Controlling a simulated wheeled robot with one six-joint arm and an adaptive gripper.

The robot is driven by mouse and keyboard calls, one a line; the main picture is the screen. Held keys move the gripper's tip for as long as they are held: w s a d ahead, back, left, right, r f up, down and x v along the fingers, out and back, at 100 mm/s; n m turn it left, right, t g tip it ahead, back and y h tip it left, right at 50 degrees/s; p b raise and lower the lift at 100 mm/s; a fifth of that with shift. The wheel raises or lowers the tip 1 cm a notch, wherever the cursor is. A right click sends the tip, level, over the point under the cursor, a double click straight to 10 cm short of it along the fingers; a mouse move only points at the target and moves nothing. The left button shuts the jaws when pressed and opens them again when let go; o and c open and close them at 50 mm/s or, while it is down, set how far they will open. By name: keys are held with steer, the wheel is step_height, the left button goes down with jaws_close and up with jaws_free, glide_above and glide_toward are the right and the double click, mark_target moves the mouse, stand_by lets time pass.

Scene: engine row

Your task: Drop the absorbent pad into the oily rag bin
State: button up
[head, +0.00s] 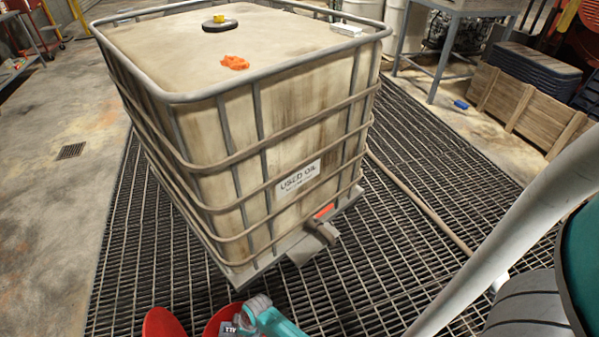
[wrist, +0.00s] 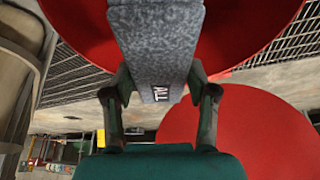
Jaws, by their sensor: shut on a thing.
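My gripper (wrist: 160,82) is shut on the grey speckled absorbent pad (wrist: 157,40), which sits between its two fingers in the wrist view. The oily rag bin is red; its round red shape (wrist: 245,35) spreads behind the pad in the wrist view. A second red disc (wrist: 240,130), seemingly its lid, lies beside it. At the bottom edge of the head view, part of the red bin (head: 222,317) shows next to my wrist, with a red round piece (head: 161,324) to its left. The pad appears in front of the bin; how far apart they are I cannot tell.
A caged used oil tank (head: 290,120) stands close beyond the bin on the dark floor grating (head: 420,150). An orange rag (head: 234,62) and a black cap (head: 219,24) are on its top. A wooden crate (head: 520,110) stands at the right.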

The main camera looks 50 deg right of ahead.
steer(key=o, duration=1.2)
steer(key=v, duration=1.2)
steer(key=shift+a, duration=0.1)
